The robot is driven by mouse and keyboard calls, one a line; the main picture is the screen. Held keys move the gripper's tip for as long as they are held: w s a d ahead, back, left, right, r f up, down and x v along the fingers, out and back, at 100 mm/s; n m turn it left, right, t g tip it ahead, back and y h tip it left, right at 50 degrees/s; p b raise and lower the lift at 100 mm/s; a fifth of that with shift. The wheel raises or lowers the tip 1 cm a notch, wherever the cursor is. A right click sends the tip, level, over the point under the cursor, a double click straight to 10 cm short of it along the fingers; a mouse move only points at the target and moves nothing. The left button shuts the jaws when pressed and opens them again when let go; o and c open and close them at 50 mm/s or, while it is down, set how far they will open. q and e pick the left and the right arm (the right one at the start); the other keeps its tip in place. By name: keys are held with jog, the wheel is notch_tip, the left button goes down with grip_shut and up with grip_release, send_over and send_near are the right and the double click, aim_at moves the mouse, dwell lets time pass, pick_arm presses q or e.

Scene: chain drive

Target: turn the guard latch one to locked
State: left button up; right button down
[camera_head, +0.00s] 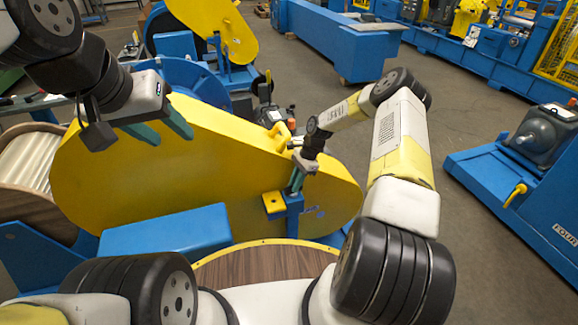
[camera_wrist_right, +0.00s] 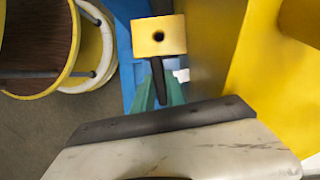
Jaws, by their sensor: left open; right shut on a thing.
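The yellow chain guard (camera_head: 200,165) spans the middle of the head view. Beside its right part, a yellow block (camera_head: 273,202) sits on a blue post (camera_head: 293,215). In the right wrist view the block (camera_wrist_right: 158,36) has a dark hole in its face, and a dark latch handle (camera_wrist_right: 157,72) extends from it toward my gripper. My right gripper (camera_head: 297,180) is shut on this handle, with its green fingers (camera_wrist_right: 158,95) on either side. My left gripper (camera_head: 160,128) is open and empty in front of the guard's upper left. No lock marking is legible.
A yellow hook-shaped handle (camera_head: 280,133) stands on the guard's top edge. A blue box (camera_head: 168,232) lies in front of the guard, and a wooden reel (camera_head: 30,190) is at the left. Open floor (camera_head: 480,210) lies to the right.

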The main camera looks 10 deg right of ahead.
jog(key=c, duration=1.4)
grip_release()
jog(key=shift+o, duration=0.2)
jog(key=shift+r, duration=0.1)
jog(key=v, duration=0.7)
jog(key=shift+w+d+r, duration=0.1)
jog(key=shift+d+r, duration=0.05)
jog(key=shift+r, duration=0.2)
